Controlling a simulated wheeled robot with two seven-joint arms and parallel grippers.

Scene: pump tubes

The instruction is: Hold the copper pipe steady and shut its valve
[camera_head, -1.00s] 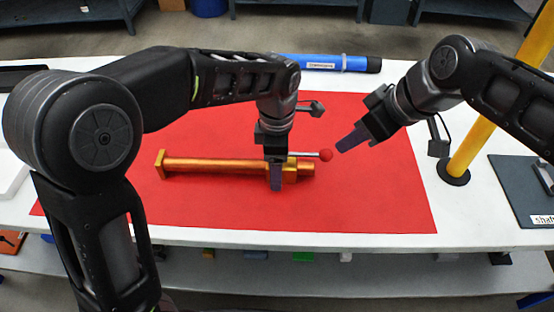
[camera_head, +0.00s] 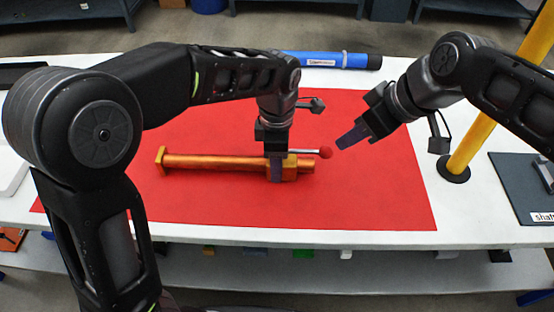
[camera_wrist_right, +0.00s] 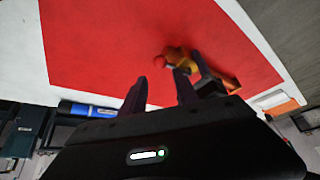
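The copper pipe (camera_head: 215,163) lies across the red mat, with a flange at its left end and a thicker valve block at its right. The valve handle is a thin silver rod with a red ball knob (camera_head: 326,152), pointing right roughly along the pipe; the knob also shows in the right wrist view (camera_wrist_right: 159,62). My left gripper (camera_head: 276,178) points down over the valve block, its near finger against the pipe's near side; the far finger is hidden. It looks shut on the pipe. My right gripper (camera_head: 343,142) is open and empty, just right of the knob.
The red mat (camera_head: 380,200) is clear in front and to the right. A blue tube (camera_head: 335,62) lies behind it. A yellow post (camera_head: 480,120) stands at the right beside a dark labelled panel (camera_head: 520,185). The white table's front edge is near.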

